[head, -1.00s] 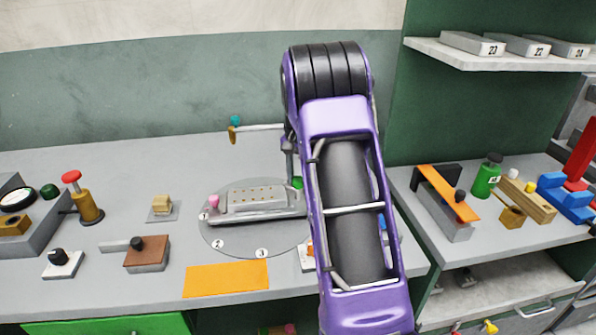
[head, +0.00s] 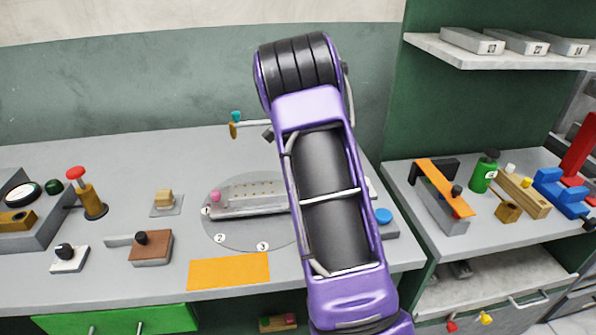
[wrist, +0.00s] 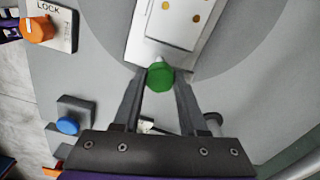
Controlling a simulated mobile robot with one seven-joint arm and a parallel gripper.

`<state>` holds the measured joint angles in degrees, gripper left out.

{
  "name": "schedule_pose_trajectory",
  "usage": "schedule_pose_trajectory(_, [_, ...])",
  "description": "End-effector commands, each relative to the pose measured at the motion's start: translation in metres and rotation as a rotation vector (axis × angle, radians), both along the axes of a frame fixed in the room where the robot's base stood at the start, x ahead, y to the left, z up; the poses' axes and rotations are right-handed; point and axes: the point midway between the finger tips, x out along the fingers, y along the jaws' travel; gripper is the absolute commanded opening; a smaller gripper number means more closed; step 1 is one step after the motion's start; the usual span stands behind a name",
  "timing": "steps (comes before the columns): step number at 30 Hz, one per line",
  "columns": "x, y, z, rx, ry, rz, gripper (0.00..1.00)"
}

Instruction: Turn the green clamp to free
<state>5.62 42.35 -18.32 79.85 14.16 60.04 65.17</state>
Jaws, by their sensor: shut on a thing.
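The green clamp (wrist: 160,76) is a small green knob at the end of the pale grey plate (wrist: 140,40) in the wrist view. A small white mark shows at its far edge. My gripper (wrist: 159,82) has its fingertips on either side of the knob and is shut on it. In the head view my purple arm hides the green clamp and the gripper. The plate (head: 245,196) lies there on a round grey disc (head: 235,238) marked 1, 2 and 3, with a pink clamp (head: 215,196) at its left end.
An orange mat (head: 228,271) lies in front of the disc. A brown block (head: 151,247) is to its left.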

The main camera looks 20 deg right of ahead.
Motion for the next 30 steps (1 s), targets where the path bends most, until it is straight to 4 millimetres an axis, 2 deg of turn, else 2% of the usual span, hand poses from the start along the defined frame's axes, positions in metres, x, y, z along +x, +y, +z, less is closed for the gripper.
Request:
schedule_pose_trajectory(8, [0.0002,-0.0006,0.0006,-0.001,-0.001,-0.064,0.0])
schedule_pose_trajectory(21, [0.0002,-0.0007,0.0005,-0.001,-0.001,-0.072,0.0])
schedule_pose_trajectory(22, [0.0002,-0.0006,0.0005,-0.001,-0.001,-0.072,0.47])
schedule_pose_trajectory(26, [0.0001,-0.0006,0.0004,-0.001,-0.001,-0.071,0.7])
schedule_pose_trajectory(30, [0.0001,-0.0004,0.0003,0.0,0.0,-0.07,0.72])
